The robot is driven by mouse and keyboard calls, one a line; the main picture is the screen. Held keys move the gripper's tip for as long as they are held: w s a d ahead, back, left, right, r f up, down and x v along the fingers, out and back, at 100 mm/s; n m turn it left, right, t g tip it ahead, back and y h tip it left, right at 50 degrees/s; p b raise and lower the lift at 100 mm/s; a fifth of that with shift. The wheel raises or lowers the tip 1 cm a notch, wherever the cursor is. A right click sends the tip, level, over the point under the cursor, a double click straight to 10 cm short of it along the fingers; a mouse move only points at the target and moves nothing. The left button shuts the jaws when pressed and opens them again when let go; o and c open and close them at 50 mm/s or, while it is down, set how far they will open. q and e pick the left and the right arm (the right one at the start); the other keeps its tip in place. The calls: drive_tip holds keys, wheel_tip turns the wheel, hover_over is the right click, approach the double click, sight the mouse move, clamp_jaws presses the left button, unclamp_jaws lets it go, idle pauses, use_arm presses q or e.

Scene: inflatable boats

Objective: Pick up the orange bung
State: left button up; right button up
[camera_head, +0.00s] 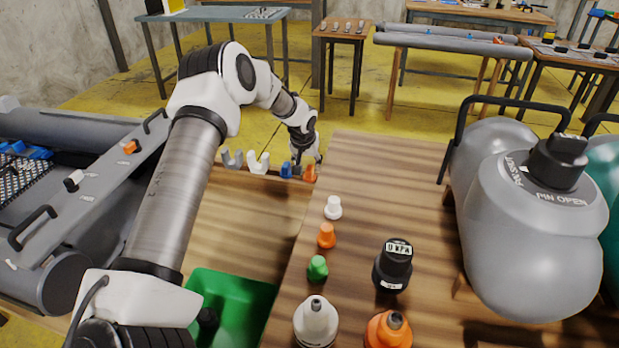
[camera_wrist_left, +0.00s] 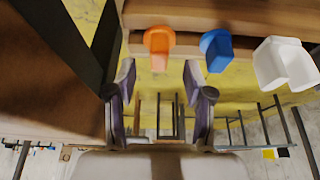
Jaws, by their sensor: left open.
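An orange stopper-shaped bung (camera_head: 326,236) stands upright on the wooden table, between a white stopper (camera_head: 333,208) and a green stopper (camera_head: 317,268). Another orange piece (camera_head: 310,173) sits on a wooden rail at the table's far left corner, beside a blue piece (camera_head: 286,170). My left gripper (camera_head: 306,156) is at that rail, close to the orange and blue pieces. In the left wrist view the gripper (camera_wrist_left: 159,82) is open and empty. The rail's orange piece (camera_wrist_left: 159,42) shows just beyond the gap between the fingers, with the blue piece (camera_wrist_left: 217,48) to its right. My right gripper is out of view.
White (camera_head: 259,162) and grey (camera_head: 232,158) pieces share the rail. A large grey inflatable (camera_head: 530,235) fills the right; a green bin (camera_head: 262,296) lies lower left.

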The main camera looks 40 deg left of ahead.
sight(309, 168)
use_arm(q)
drive_tip(key=x, duration=0.4)
drive_tip(key=shift+w+f+b, duration=0.1)
drive_tip(key=shift+b, duration=0.25)
clamp_jaws()
drive_tip(key=shift+r, duration=0.4)
drive_tip(key=v, duration=0.3)
drive_tip(key=shift+a+r+p, duration=0.15)
drive_tip(key=shift+p, duration=0.25)
drive_tip(key=s+d+r, duration=0.1)
drive_tip(key=s+d, duration=0.2)
drive_tip(key=s, duration=1.1)
drive_tip(key=shift+s+d+b, duration=0.35)
drive_tip(key=shift+d+b, duration=0.05)
drive_tip(key=shift+b, duration=0.05)
